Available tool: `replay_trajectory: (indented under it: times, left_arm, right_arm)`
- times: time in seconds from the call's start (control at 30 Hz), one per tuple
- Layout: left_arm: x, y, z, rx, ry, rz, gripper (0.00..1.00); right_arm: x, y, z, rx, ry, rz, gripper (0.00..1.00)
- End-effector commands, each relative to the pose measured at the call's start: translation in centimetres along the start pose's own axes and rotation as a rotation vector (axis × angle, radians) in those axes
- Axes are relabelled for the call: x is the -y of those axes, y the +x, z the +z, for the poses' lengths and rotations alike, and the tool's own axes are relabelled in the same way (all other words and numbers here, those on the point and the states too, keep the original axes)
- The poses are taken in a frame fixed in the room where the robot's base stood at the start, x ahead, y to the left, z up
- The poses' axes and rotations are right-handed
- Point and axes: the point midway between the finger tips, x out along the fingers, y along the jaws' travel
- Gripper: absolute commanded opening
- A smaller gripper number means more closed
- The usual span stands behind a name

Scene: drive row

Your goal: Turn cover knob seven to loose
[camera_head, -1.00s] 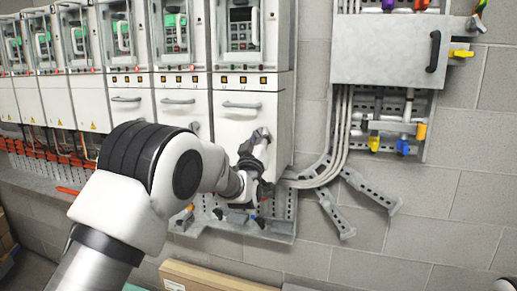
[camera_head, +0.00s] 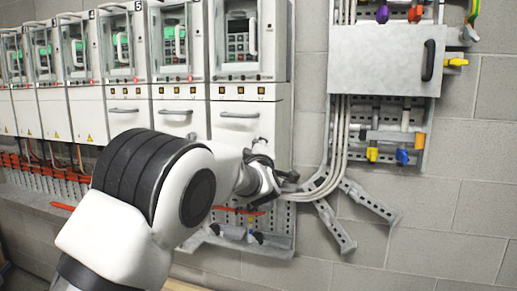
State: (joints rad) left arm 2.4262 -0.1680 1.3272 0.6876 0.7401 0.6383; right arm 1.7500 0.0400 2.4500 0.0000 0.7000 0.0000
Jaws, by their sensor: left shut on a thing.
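The rightmost drive cabinet has a white lower cover (camera_head: 235,130) with a grey bar handle (camera_head: 239,115). By its place after the drives marked 4 and 5, it is drive seven. My left gripper (camera_head: 261,148) is at the lower right part of this cover, shut on the cover knob. The knob itself is hidden by the fingers and wrist, so its turn position cannot be told. The cover sits flat in place on the cabinet. My left arm comes in from the lower left and hides the lower part of the neighbouring covers. My right gripper is not in view.
A grey box (camera_head: 385,60) with a black handle hangs on the wall at the right. Grey conduits (camera_head: 338,150) curve down beside the cabinet. A perforated metal tray (camera_head: 275,235) lies below, with a red piece on it. Bare block wall fills the lower right.

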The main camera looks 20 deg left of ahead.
Motion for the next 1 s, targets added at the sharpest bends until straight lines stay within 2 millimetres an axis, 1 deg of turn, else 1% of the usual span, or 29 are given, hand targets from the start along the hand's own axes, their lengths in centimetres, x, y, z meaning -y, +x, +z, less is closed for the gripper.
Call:
replay_trajectory:
  times: [0.5,0.53,0.57,0.6,0.87,0.93,1.0]
  left_arm:
    - [-0.1,0.0,-0.1,-0.003,-0.022,-0.007,0.0]
    - [-0.1,0.0,-0.1,-0.003,-0.022,-0.007,0.37]
    - [-0.1,0.0,-0.1,-0.003,-0.022,-0.007,0.48]
    - [-0.1,0.0,-0.1,-0.003,-0.022,-0.008,0.55]
    - [0.0,0.0,-0.1,-0.001,-0.021,-0.008,0.55]
    - [-0.1,-0.3,0.0,-0.001,-0.019,-0.008,0.55]
    - [-0.1,-1.1,0.0,0.0,-0.019,-0.009,0.55]
  right_arm:
    - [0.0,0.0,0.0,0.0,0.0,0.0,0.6]
    - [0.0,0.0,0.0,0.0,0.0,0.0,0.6]
    - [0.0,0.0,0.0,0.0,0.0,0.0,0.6]
    - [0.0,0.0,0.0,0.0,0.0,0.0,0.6]
    - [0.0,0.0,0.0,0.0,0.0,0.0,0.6]
    - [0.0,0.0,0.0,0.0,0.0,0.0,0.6]
    - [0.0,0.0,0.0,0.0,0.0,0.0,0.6]
